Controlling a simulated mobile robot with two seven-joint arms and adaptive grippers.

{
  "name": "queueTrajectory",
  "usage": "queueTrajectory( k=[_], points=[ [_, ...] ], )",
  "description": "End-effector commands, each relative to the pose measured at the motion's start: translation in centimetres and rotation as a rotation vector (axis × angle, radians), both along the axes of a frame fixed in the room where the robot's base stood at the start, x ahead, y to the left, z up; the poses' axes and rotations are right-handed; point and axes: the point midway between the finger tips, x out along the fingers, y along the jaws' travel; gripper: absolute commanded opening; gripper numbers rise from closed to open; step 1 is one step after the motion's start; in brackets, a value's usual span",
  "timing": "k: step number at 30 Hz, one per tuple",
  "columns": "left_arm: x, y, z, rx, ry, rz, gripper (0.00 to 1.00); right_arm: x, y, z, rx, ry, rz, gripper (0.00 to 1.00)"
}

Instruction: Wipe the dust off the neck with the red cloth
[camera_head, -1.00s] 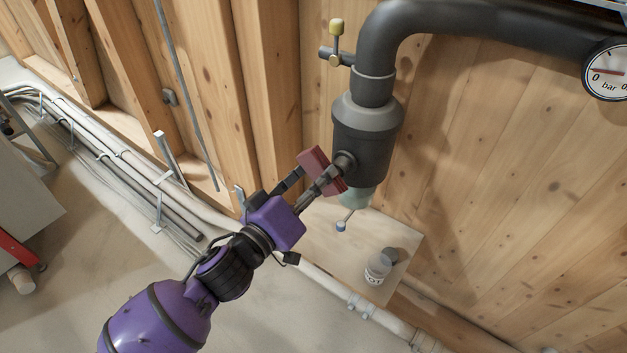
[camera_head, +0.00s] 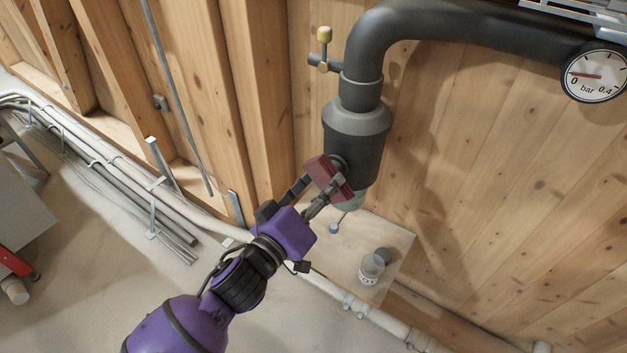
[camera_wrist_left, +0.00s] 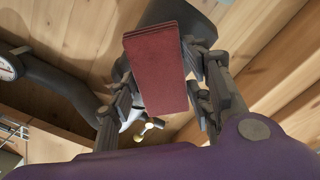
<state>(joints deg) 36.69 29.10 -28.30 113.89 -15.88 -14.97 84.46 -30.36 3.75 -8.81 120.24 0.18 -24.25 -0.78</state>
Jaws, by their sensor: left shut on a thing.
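The red cloth (camera_head: 323,172) is a folded, flat block held in my left gripper (camera_head: 321,187). The left gripper is shut on it, and the cloth (camera_wrist_left: 157,78) also shows large in the left wrist view between both fingers (camera_wrist_left: 162,92). A short dark neck (camera_head: 341,163) sticks out of the side of the dark grey vessel (camera_head: 362,140). The cloth is right at the neck and hides most of it. I cannot tell whether they touch, and no dust can be made out. My right gripper is not in view.
A thick dark pipe (camera_head: 440,22) runs right from the vessel past a pressure gauge (camera_head: 594,76). A small valve (camera_head: 323,50) sits at upper left. A white cup (camera_head: 371,270) stands on a wooden board (camera_head: 399,240) below. Pipes (camera_head: 110,160) run along the wall.

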Motion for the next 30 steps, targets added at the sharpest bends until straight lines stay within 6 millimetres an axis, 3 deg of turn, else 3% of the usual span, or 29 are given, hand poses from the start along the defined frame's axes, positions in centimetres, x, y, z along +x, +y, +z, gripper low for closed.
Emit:
queueTrajectory(
  k=[13,28,30],
  points=[
    [-0.2,-0.8,0.2,0.0,-0.001,0.001,0.25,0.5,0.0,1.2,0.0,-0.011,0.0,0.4],
    [2.4,2.2,0.2,0.002,-0.003,0.004,0.26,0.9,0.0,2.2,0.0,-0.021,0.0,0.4],
    [2.5,2.3,0.2,0.002,-0.003,0.004,0.22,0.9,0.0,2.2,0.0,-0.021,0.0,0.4]
  ],
)
